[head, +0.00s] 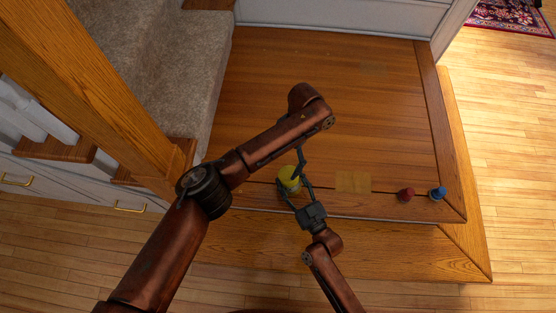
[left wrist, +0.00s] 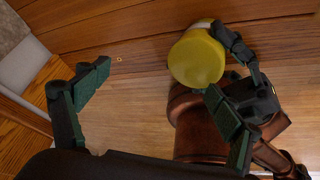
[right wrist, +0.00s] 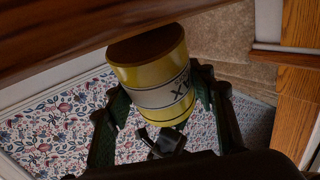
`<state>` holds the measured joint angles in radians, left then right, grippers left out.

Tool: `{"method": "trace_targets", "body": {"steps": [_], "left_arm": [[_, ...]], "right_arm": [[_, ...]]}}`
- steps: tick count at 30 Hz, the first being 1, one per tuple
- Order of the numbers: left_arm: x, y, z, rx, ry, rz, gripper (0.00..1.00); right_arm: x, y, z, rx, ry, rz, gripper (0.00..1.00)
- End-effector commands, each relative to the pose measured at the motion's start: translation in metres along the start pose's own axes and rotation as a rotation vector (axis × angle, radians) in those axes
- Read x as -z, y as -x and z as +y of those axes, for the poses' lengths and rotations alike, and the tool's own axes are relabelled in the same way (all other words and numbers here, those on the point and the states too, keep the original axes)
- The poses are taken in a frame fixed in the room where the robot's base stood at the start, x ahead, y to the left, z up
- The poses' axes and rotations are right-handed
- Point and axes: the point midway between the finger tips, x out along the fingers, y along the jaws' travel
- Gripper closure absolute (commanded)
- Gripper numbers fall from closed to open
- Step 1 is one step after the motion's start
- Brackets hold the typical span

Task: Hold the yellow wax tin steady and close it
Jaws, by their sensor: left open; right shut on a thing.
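The yellow wax tin (head: 290,180) is near the front edge of the wooden platform in the head view. My right gripper (head: 294,187) is shut around its sides. The right wrist view shows the tin (right wrist: 158,75) with a white band and black letters between the fingers; its dark end faces the wood. The yellow top (left wrist: 197,58) shows in the left wrist view and looks covered; whether it is fully seated I cannot tell. My left gripper (left wrist: 157,78) is open and empty, with one finger near the top's lower right edge. My left forearm partly hides it in the head view.
A tan square patch (head: 353,182) lies right of the tin on the platform (head: 350,90). A small red object (head: 405,194) and a blue one (head: 438,193) stand near the front right corner. A wooden post (head: 100,85) and carpeted stairs (head: 150,60) are at left.

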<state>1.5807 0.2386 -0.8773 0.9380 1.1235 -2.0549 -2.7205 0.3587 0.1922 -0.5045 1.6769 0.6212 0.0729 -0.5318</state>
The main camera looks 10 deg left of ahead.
Motion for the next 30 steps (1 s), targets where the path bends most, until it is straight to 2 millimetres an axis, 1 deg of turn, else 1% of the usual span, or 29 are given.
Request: {"method": "trace_targets", "body": {"steps": [1,4,14,18,21,30], "left_arm": [[0.003,0.001,-0.001,-0.008,-0.005,0.013,0.09],[0.001,0.004,-0.007,-0.010,-0.014,0.004,0.03],[-0.009,0.016,-0.029,-0.017,-0.080,-0.036,0.03],[-0.005,0.033,-0.034,-0.019,-0.103,-0.046,0.03],[0.000,0.050,-0.033,-0.025,-0.111,-0.047,0.03],[0.017,0.086,-0.015,-0.012,-0.064,-0.014,0.03]], "right_arm": [[-0.005,0.000,-0.002,0.004,-0.004,-0.009,1.00],[-0.007,-0.002,-0.002,0.005,-0.007,-0.012,1.00],[-0.013,-0.008,0.000,0.008,-0.015,-0.020,1.00],[-0.016,-0.010,0.001,0.008,-0.019,-0.024,1.00],[-0.018,-0.011,0.001,0.009,-0.021,-0.027,1.00],[-0.023,-0.015,0.003,0.009,-0.025,-0.034,1.00]]}}
